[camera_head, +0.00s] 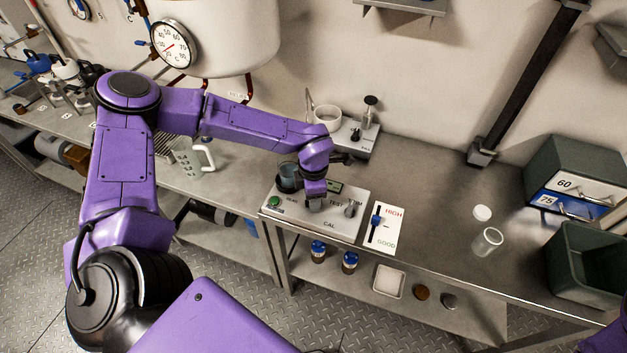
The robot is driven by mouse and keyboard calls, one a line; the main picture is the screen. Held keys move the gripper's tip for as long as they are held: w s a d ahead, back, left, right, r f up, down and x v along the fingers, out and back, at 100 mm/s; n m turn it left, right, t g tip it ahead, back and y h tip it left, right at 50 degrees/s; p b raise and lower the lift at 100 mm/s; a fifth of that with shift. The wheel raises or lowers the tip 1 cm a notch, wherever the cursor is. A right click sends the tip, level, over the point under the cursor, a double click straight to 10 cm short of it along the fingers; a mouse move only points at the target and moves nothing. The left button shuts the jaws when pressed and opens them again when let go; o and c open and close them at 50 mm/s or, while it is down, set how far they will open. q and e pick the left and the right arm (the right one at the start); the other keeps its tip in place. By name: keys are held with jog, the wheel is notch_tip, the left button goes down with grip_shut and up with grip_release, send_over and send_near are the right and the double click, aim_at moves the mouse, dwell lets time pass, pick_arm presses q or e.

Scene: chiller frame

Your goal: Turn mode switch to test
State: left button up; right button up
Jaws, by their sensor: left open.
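A grey instrument box (290,211) stands at the front edge of the steel bench. Its top carries the printed words TEST and CAL, a small display (334,187), a green button (275,202) and a grey knob (351,208) at the right. My left gripper (315,204) is open and points down over the middle of the box, just left of the word TEST. The gripper covers that spot, so the mode switch and its setting cannot be made out. I cannot tell whether the fingers touch it. My right gripper is not in view.
A card (387,230) marked HIGH and GOOD lies right of the box. A second device with a white cup (327,117) stands behind. A clear jar (487,241), its white lid (482,213) and dark bins (588,265) are at right. The bench between is clear.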

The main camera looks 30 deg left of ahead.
pick_arm(q)
notch_tip(320, 180, up, 11)
jog(key=b, duration=0.1)
jog(key=shift+f, duration=0.2)
jog(key=shift+f, duration=0.1)
dwell(0.4)
